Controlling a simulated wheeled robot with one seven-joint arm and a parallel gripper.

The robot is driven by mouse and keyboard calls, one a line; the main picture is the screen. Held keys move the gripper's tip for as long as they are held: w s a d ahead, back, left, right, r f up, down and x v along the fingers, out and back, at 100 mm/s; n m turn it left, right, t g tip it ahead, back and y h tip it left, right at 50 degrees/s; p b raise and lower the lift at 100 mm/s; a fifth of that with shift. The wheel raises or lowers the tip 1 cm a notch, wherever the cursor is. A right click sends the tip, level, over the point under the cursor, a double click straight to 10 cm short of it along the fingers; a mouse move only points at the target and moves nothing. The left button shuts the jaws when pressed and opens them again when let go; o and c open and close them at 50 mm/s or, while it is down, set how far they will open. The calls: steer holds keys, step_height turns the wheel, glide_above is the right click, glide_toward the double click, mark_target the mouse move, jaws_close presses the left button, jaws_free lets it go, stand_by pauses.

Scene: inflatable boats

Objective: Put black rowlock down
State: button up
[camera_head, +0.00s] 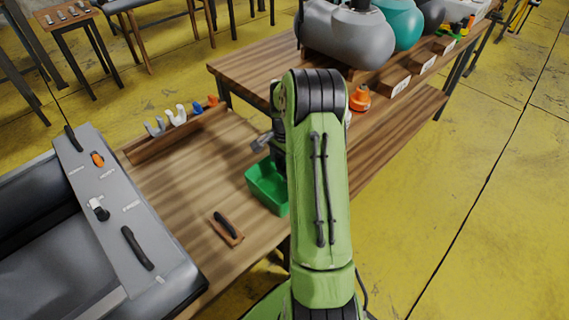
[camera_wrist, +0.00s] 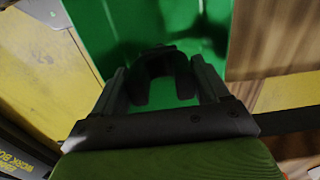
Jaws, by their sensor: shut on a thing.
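In the wrist view my gripper (camera_wrist: 160,88) is shut on the black rowlock (camera_wrist: 162,70), a dark U-shaped piece held between the two fingers. Behind it in that view is the green bin (camera_wrist: 105,25). In the head view the green bin (camera_head: 266,186) stands on the wooden table beside my green arm, which hides part of it. My gripper's grey parts (camera_head: 262,141) show just left of the arm, above the bin. The rowlock itself cannot be made out in the head view. How far it is above the bin floor I cannot tell.
A wooden rack (camera_head: 175,135) with white, grey, blue and orange rowlocks stands at the table's back. A grey inflatable boat (camera_head: 105,215) lies at left. A black-handled piece on a wooden block (camera_head: 227,228) lies in front. Grey and teal rounded items (camera_head: 345,35) stand on the farther table.

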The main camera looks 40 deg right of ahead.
steer(key=shift+r, duration=0.1)
steer(key=shift+f+b, duration=0.35)
steer(key=shift+f, duration=0.3)
steer(key=o, duration=1.1)
steer(key=a+r+n+p, duration=0.2)
steer(key=a+r, duration=0.1)
steer(key=r, duration=0.7)
steer(key=a+r+n+p, duration=0.1)
steer(key=a+r+p, duration=0.2)
steer(key=r, duration=0.7)
steer(key=s+a+r+n+t+h, duration=0.1)
steer(key=s+a+r+n, duration=0.2)
steer(key=a, duration=0.2)
steer(key=s+a+r+n+t, duration=0.1)
steer(key=s+a+r+n, duration=0.15)
steer(key=a, duration=0.25)
steer(key=s+a+n+t, duration=0.1)
steer(key=s+a+n, duration=0.3)
steer(key=s, duration=0.3)
steer(key=s+a+r+n+t+y, duration=0.1)
steer(key=s+a+n+t, duration=0.1)
steer(key=s+a+n, duration=0.3)
steer(key=s+a, duration=0.1)
steer(key=s, duration=0.1)
steer(key=shift+s+a+t, duration=0.2)
steer(key=shift+s+t, duration=0.1)
